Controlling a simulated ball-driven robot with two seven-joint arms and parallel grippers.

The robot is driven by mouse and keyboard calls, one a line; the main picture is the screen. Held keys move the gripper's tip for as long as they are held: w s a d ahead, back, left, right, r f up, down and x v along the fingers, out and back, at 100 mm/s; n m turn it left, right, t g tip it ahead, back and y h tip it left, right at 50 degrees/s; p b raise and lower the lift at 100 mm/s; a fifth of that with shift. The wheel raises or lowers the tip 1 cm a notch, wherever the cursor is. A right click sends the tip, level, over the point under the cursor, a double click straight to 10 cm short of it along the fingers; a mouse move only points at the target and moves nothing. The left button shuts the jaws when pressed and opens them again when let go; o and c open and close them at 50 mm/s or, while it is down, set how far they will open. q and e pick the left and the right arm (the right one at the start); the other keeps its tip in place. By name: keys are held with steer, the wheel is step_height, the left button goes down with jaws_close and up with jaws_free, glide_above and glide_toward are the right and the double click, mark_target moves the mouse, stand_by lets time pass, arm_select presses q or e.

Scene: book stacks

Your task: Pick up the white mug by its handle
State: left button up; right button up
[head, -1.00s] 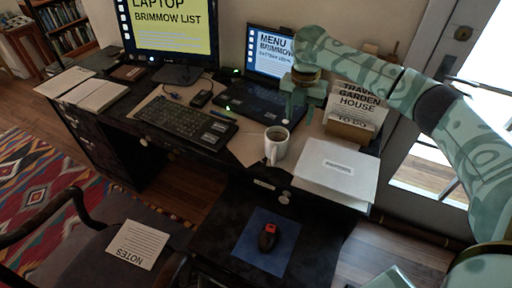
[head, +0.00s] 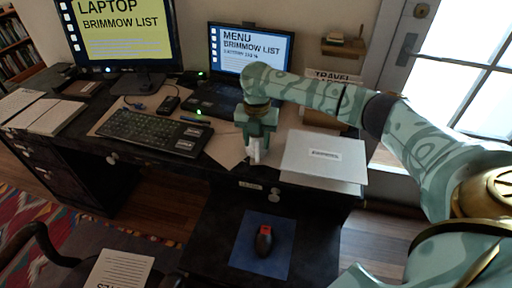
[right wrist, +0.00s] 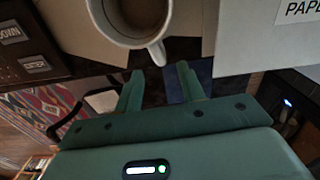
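The white mug (right wrist: 137,22) stands upright on the desk with dark liquid inside, shown in the right wrist view. Its handle (right wrist: 157,53) points towards my right gripper (right wrist: 159,68). The two fingers are open, one on each side of the handle's outer end, and are not closed on it. In the head view my right gripper (head: 256,138) covers most of the mug; only a white part of the mug (head: 254,152) shows below it. My left gripper is not in view.
A white box (head: 324,158) lies close to the right of the mug. A keyboard (head: 152,133) is to the left and a laptop (head: 248,60) stands behind. The desk's front edge is just in front.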

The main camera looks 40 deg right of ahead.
mark_target(257, 149)
step_height(257, 149, down, 5)
steer(key=b, duration=0.2)
steer(key=shift+d+f+b, duration=0.1)
steer(key=shift+d+b, duration=0.05)
steer(key=shift+b, duration=0.25)
steer(key=shift+r, duration=0.2)
jaws_close()
steer(key=shift+r, duration=0.1)
